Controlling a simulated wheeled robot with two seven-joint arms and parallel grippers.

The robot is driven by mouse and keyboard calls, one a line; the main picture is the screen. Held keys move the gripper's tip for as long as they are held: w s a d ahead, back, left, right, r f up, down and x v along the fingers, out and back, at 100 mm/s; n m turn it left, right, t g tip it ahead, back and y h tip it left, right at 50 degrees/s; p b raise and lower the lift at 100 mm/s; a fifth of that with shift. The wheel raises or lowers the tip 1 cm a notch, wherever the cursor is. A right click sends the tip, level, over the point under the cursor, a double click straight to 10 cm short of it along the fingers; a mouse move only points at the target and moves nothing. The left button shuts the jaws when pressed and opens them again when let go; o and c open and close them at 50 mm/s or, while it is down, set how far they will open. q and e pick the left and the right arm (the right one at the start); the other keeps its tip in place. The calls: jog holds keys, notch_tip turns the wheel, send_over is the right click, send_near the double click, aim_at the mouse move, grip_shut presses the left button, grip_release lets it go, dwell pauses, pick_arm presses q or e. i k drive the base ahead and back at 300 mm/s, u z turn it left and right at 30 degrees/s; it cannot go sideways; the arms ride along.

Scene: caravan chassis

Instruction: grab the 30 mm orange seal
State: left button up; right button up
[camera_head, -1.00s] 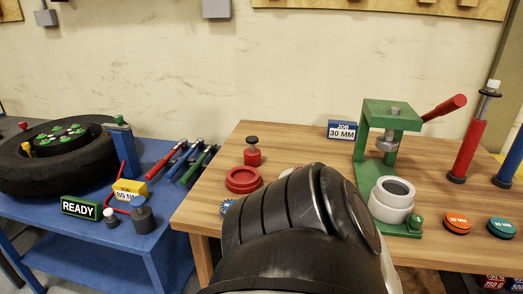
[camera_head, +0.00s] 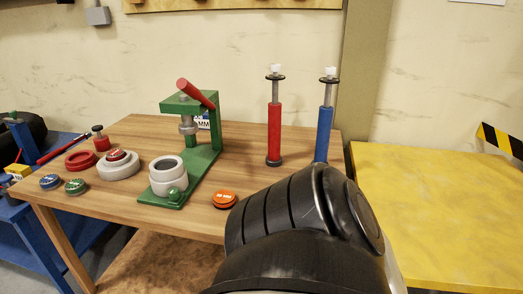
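The orange seal (camera_head: 224,200) is a small flat disc with pale, barely legible lettering on its top. It lies on the wooden table (camera_head: 120,199), right of the green press (camera_head: 205,161) and near the table's front edge. A dark, rounded part of my own arm fills the lower middle of the view, just right of the seal. Neither gripper shows, so I cannot see their fingers or what they hold.
A white cylinder (camera_head: 168,181) stands on the press base. Blue (camera_head: 50,182) and green (camera_head: 75,186) discs lie at the left. A red pump (camera_head: 274,138) and a blue pump (camera_head: 324,125) stand behind the seal. A yellow table (camera_head: 450,205) at right looks clear.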

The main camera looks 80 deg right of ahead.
aim_at(223, 199)
jog(key=k, duration=0.3)
jog(key=z, duration=1.2)
